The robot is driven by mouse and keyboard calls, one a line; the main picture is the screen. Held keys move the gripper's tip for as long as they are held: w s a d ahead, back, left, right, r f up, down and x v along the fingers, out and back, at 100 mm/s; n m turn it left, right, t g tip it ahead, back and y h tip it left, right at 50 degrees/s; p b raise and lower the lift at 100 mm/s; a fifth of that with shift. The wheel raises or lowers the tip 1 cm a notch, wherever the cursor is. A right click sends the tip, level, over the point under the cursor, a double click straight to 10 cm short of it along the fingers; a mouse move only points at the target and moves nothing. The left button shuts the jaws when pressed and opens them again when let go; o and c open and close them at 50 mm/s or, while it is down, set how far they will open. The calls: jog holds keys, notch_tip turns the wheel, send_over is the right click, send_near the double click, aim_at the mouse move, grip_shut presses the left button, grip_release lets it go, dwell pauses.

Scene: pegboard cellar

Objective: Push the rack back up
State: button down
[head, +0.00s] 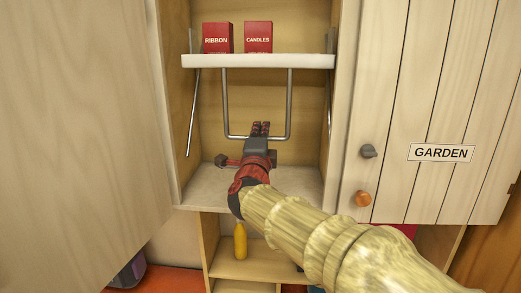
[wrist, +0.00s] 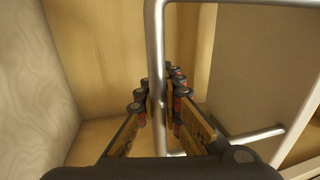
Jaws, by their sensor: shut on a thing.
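The rack (head: 290,62) is a white shelf in the open cabinet, level, held by metal side arms (head: 193,125). It bears a red RIBBON box (head: 216,40) and a red CANDLES box (head: 258,38). A U-shaped metal handle (head: 290,100) hangs below it. My gripper (head: 261,129) is at the handle's lower bar, shut on it near its middle. In the wrist view the metal bar (wrist: 155,50) runs between the fingers (wrist: 160,108). The fingers hide part of the bar.
The GARDEN door (head: 440,110), with a grey knob (head: 368,151) and an orange knob (head: 362,199), is at the right. A pale door panel (head: 80,120) fills the left. The cabinet floor (head: 300,185) lies beneath the handle. A yellow object (head: 240,242) stands lower down.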

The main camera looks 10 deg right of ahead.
jog(key=r, duration=0.1)
jog(key=w+r, duration=0.2)
jog(key=r, duration=0.1)
jog(key=shift+w+d+p, duration=0.15)
jog(key=shift+d+p, duration=0.1)
jog(key=shift+p, duration=0.05)
jog(key=c, duration=2.2)
grip_release()
jog(key=shift+w+f, duration=0.1)
jog(key=shift+w, duration=0.05)
jog(key=shift+o, duration=0.7)
jog(key=shift+f, duration=0.1)
jog(key=v, duration=1.2)
